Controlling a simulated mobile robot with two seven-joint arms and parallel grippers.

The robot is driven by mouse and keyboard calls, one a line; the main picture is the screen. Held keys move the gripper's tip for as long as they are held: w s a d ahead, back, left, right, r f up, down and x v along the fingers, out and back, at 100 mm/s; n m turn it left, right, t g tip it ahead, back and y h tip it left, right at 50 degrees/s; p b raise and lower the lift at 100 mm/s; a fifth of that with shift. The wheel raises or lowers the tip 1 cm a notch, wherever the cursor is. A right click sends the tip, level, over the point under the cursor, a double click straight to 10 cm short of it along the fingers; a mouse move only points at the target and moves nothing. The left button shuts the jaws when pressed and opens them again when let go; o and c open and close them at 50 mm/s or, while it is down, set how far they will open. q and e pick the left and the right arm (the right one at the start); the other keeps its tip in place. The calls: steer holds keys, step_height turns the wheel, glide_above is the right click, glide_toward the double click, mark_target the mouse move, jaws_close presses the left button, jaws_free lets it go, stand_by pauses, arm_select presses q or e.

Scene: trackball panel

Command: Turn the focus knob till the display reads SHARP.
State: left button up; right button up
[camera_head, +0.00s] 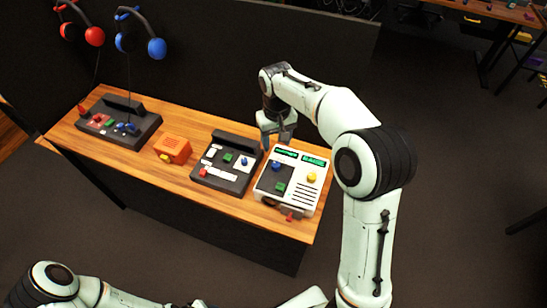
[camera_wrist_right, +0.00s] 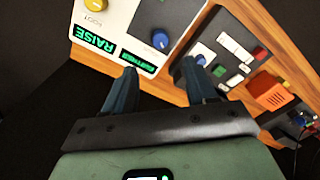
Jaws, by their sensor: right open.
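A white panel (camera_head: 318,165) stands at the right end of the wooden bench, with two small green-lit displays along its back edge. The right display (camera_head: 314,161) reads RAISE, upside down in the wrist view (camera_wrist_right: 95,42). The left display (camera_wrist_right: 137,61) is too small to read surely. A yellow knob (camera_head: 311,177) and a blue knob (camera_head: 277,165) sit on the panel; they also show in the wrist view as yellow (camera_wrist_right: 95,4) and blue (camera_wrist_right: 160,39). I cannot tell which is the focus knob. My right gripper (camera_head: 276,142) is open and empty near the panel's back left corner.
A dark panel (camera_head: 226,182) with small buttons stands close left of the white one. Farther left are an orange box (camera_head: 172,149) and another dark panel (camera_head: 145,128). Red headphones (camera_head: 93,36) and blue headphones (camera_head: 156,47) hang on the dark partition behind.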

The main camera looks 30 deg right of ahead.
mark_target(276, 164)
step_height(276, 164, down, 11)
steer(key=shift+w+f+b, duration=0.1)
steer(key=shift+b, duration=0.3)
jaws_close()
